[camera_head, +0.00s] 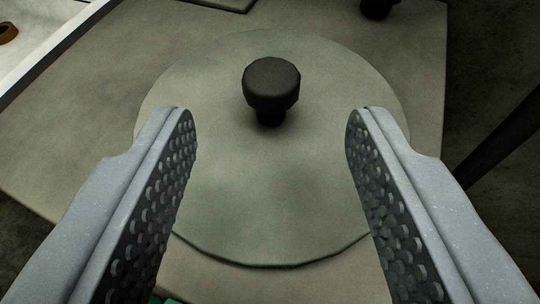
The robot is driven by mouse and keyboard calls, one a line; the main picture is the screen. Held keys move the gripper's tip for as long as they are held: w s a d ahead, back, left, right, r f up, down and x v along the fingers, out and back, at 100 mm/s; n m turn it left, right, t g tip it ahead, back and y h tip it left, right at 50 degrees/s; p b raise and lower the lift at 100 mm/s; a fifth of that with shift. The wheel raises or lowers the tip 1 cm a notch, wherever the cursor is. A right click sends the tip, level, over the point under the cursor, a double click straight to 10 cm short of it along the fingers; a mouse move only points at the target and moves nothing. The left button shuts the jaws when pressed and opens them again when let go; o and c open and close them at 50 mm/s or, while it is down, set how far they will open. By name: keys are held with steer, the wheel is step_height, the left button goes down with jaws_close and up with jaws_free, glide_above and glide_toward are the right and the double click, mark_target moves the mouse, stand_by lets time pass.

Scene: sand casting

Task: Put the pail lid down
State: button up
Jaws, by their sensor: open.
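The pail lid (265,195) is a round, flat, grey-green disc with a dark knob (271,84) standing up at its upper middle. It lies flat on a grey-green board or table top (60,155). My gripper (267,118) is open and empty, its two grey fingers with dimpled inner pads reaching in from the lower left and lower right. The fingertips are over the lid's left and right parts. The knob stands between and a little beyond the fingertips, with a clear gap on both sides.
Another dark knob-like thing (377,8) is cut off at the top edge. A white ledge (50,40) runs along the upper left, with a small brown ring-like thing (8,32) in the corner. A dark bar (505,140) slants at the right. The board is bare left of the lid.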

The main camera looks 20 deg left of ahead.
steer(key=shift+p+v, duration=0.45)
steer(key=shift+v, duration=2.2)
steer(key=w+d+r+t+h, duration=0.15)
steer(key=w+r+h, duration=0.45)
steer(key=w+r, duration=1.15)
steer(key=w+a+r+m+t+h, duration=0.15)
steer(key=a+r, duration=0.25)
steer(key=r, duration=0.5)
steer(key=w+a+r+t+h, duration=0.1)
steer(key=w+a+r+h, duration=0.2)
steer(key=r, duration=0.6)
steer(key=s+a+r+m, duration=0.1)
steer(key=a+r, duration=0.4)
steer(key=a, duration=0.3)
steer(key=s+a+r+m, duration=0.2)
steer(key=a+r, duration=0.3)
steer(key=a, duration=0.2)
steer(key=s+a+r+y, duration=0.1)
steer(key=s+a+y, duration=0.2)
steer(key=a, duration=0.8)
steer(key=s+a+r+n+g+y, duration=0.1)
steer(key=s+a+y, duration=0.2)
steer(key=a, duration=0.8)
steer(key=shift+s+a+g+y, duration=0.25)
steer(key=shift+s+g+y, duration=0.1)
steer(key=shift+s, duration=0.85)
